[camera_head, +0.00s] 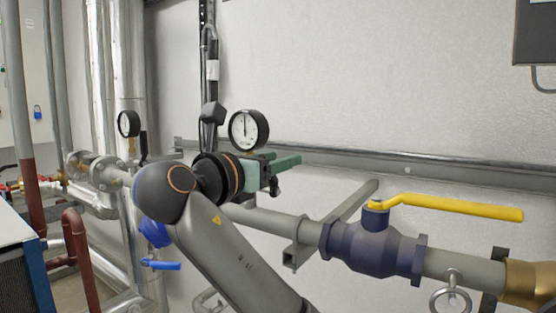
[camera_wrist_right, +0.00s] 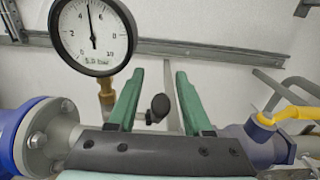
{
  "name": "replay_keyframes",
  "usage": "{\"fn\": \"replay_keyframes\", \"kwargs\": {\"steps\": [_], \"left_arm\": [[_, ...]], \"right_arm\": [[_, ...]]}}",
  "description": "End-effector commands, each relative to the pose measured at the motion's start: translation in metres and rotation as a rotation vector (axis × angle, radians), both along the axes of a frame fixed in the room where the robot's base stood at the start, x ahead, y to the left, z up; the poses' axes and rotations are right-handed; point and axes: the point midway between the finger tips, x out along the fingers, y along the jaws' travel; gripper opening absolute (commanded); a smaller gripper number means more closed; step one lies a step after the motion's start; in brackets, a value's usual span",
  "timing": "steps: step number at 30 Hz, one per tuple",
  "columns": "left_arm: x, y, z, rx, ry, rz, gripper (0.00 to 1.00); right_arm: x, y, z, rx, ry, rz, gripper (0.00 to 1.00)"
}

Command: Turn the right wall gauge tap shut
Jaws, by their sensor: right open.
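The right wall gauge (camera_head: 248,130) is a round white dial with a black rim. It fills the upper left of the right wrist view (camera_wrist_right: 92,35), above a brass fitting (camera_wrist_right: 107,97). A small dark tap handle (camera_wrist_right: 160,106) with a rounded end shows between the green fingers of my right gripper (camera_wrist_right: 160,76). The fingers stand apart on either side of it, with visible gaps. In the head view my right gripper (camera_head: 285,167) is just below and right of the gauge, partly hiding the fitting. My left gripper is out of view.
A blue valve with a yellow lever (camera_head: 450,207) sits on the pipe at right. A second gauge (camera_head: 128,124) is further left. A metal rail (camera_head: 400,165) runs along the wall behind. The wall above the rail is mostly bare.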

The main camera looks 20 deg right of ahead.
Motion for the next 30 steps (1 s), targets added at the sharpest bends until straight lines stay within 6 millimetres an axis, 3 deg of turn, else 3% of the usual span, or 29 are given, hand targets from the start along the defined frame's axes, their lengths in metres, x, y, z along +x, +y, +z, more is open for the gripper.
{"fn": "replay_keyframes", "kwargs": {"steps": [2, 15, 30], "left_arm": [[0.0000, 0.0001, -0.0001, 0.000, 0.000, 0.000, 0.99], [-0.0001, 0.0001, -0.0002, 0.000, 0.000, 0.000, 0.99], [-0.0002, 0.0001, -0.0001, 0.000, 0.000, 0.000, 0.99]], "right_arm": [[0.0000, 0.0001, -0.0001, 0.000, 0.000, 0.000, 0.49], [0.0002, -0.0001, -0.0001, 0.000, 0.000, 0.000, 0.00], [0.0002, -0.0002, 0.0001, 0.000, 0.000, 0.000, 0.00]]}}
